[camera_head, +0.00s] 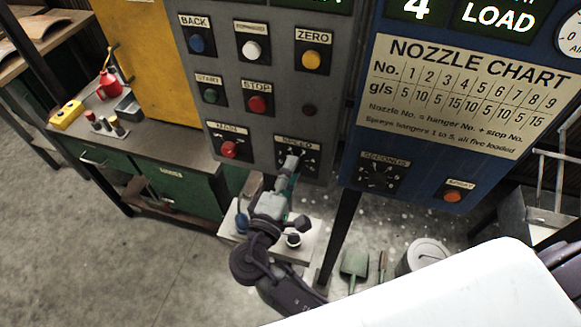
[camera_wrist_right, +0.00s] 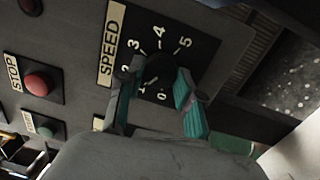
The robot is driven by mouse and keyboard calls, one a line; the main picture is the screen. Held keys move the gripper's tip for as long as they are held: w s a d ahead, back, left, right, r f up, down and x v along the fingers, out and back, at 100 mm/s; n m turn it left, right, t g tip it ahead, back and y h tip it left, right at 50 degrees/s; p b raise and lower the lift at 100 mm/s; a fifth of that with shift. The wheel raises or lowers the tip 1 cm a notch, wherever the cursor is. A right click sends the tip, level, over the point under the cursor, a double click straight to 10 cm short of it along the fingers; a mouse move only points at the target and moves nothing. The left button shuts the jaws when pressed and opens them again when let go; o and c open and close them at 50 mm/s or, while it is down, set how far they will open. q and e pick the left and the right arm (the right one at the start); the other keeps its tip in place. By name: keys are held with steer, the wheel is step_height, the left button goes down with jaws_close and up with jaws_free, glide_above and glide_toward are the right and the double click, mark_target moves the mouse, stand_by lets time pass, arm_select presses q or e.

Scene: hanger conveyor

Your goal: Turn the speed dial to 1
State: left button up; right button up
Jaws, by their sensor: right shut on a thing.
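The speed dial is a dark knob (camera_wrist_right: 160,69) on a black plate numbered 0 to 5, beside a SPEED label (camera_wrist_right: 111,45) in the right wrist view. In the head view its plate (camera_head: 310,157) is low on the grey panel, partly hidden by my right gripper (camera_head: 291,163). In the wrist view the teal-padded fingers of my right gripper (camera_wrist_right: 160,88) are on both sides of the knob, shut on it. The knob's pointer is too dark to read clearly. My left gripper is not in view.
Close by on the grey panel are the red STOP button (camera_head: 257,104), the red MAIN knob (camera_head: 229,149) and several other buttons. A blue panel (camera_head: 400,165) with a nozzle chart and a SECONDS dial (camera_head: 378,175) stands to the right. A white surface (camera_head: 470,290) fills the lower right.

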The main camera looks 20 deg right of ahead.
steer(key=shift+n, duration=0.6)
steer(key=shift+p, duration=0.3)
steer(key=o, duration=1.2)
steer(key=shift+w, duration=0.1)
steer(key=shift+c, duration=0.2)
steer(key=v, duration=0.7)
steer(key=shift+s, duration=0.25)
